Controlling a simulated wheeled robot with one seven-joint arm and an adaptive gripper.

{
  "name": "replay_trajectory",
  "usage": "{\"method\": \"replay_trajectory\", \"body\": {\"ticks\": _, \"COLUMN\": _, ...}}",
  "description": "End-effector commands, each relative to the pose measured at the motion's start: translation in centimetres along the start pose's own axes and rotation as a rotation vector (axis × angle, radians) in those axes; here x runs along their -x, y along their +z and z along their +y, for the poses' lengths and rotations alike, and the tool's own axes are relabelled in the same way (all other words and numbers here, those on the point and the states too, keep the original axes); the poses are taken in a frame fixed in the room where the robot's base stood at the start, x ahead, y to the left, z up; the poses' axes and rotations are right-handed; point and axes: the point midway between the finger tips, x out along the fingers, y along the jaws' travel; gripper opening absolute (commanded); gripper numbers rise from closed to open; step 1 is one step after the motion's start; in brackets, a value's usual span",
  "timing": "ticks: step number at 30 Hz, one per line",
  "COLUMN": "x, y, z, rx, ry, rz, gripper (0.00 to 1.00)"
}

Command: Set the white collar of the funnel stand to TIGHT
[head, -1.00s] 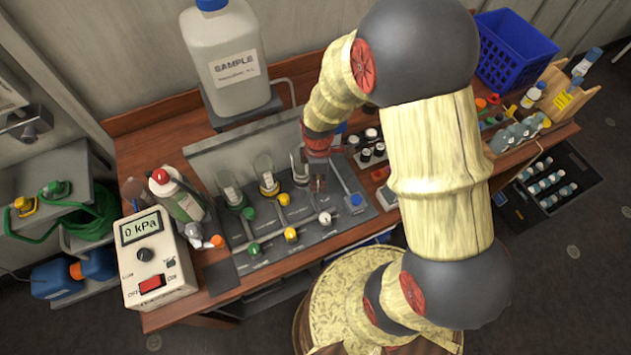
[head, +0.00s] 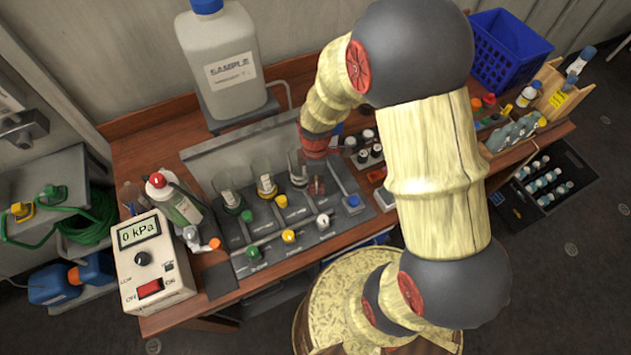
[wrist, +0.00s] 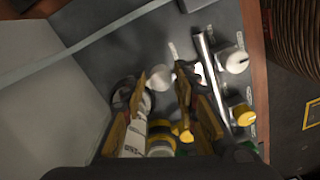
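The funnel stand is a dark grey panel (head: 300,228) on the bench, with clear funnels in a row. The rightmost funnel (head: 296,168) stands just left of my gripper (head: 317,187). In the wrist view my gripper (wrist: 161,72) has its two fingers apart. A pale round part (wrist: 160,77), probably the white collar, shows between the fingertips; I cannot tell whether they touch it. In the head view my gripper and wrist hide that collar. A white knob (head: 323,220) sits at the panel's front right, and it also shows in the wrist view (wrist: 233,60).
Green (head: 253,252) and yellow (head: 288,236) knobs sit left of the white one. A sample bottle (head: 222,65) stands behind the panel. A gauge box (head: 145,270) reading 0 kPa is at the left. Small dark-capped jars (head: 368,145) stand close right of my gripper.

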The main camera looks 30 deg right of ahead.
Motion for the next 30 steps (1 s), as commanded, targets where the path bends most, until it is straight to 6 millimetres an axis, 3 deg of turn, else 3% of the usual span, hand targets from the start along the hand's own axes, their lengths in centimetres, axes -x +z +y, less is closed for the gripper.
{"method": "replay_trajectory", "body": {"ticks": 5, "x": 1.7, "y": -0.1, "z": 0.1, "rx": 0.000, "ry": 0.005, "rz": 0.001, "gripper": 0.30}}
{"method": "replay_trajectory", "body": {"ticks": 18, "x": 10.0, "y": 0.0, "z": 0.1, "rx": 0.000, "ry": 0.004, "rz": 0.001, "gripper": 0.30}}
{"method": "replay_trajectory", "body": {"ticks": 24, "x": 11.7, "y": 0.0, "z": 0.1, "rx": 0.000, "ry": 0.002, "rz": 0.000, "gripper": 0.30}}
{"method": "replay_trajectory", "body": {"ticks": 30, "x": 12.0, "y": 0.0, "z": 0.0, "rx": 0.000, "ry": 0.001, "rz": 0.000, "gripper": 0.30}}
